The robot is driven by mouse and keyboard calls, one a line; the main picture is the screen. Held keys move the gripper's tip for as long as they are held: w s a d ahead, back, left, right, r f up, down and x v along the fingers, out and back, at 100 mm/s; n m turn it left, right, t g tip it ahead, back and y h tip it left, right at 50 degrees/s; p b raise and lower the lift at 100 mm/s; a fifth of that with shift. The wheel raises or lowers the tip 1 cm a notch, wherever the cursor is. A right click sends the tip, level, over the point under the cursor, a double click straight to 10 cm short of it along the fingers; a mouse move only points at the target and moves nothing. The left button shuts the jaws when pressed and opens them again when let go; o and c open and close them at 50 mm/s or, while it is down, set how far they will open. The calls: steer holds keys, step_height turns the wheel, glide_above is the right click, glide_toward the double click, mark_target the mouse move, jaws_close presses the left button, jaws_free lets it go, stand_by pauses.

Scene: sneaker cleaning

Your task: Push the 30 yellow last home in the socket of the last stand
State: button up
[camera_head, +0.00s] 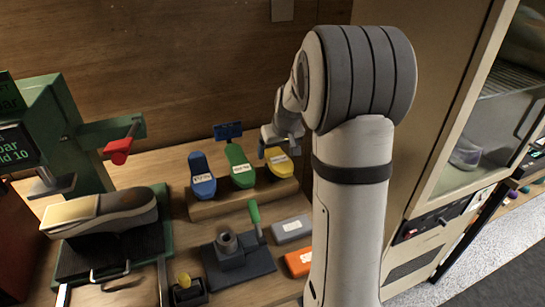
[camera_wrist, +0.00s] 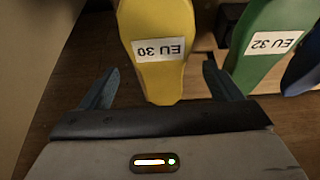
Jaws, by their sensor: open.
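The yellow last (camera_head: 280,164) stands at the right end of a row of lasts on a wooden rack in the head view. In the wrist view the yellow last (camera_wrist: 155,75) carries a label reading EU 30. My gripper (camera_wrist: 158,88) is open, with one finger on each side of the last's lower end and visible gaps between. In the head view my gripper (camera_head: 270,145) is at the yellow last, partly hidden. The last stand (camera_head: 237,262) is a dark base with an upright socket (camera_head: 227,242), which looks empty, and a green-handled lever (camera_head: 254,215).
The green last (camera_head: 239,166), labelled EU 32, and the blue last (camera_head: 201,176) stand left of the yellow one on the rack (camera_head: 225,204). Grey (camera_head: 291,229) and orange (camera_head: 299,262) blocks lie right of the stand. A green press (camera_head: 75,130) with a shoe (camera_head: 105,213) is at left.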

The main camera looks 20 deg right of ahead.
mark_target(276, 153)
steer(key=p+x, duration=0.1)
steer(key=x, duration=0.5)
steer(key=shift+w+f, duration=0.15)
steer(key=shift+c, duration=0.6)
steer(key=c, duration=1.3)
steer(key=shift+o, duration=0.2)
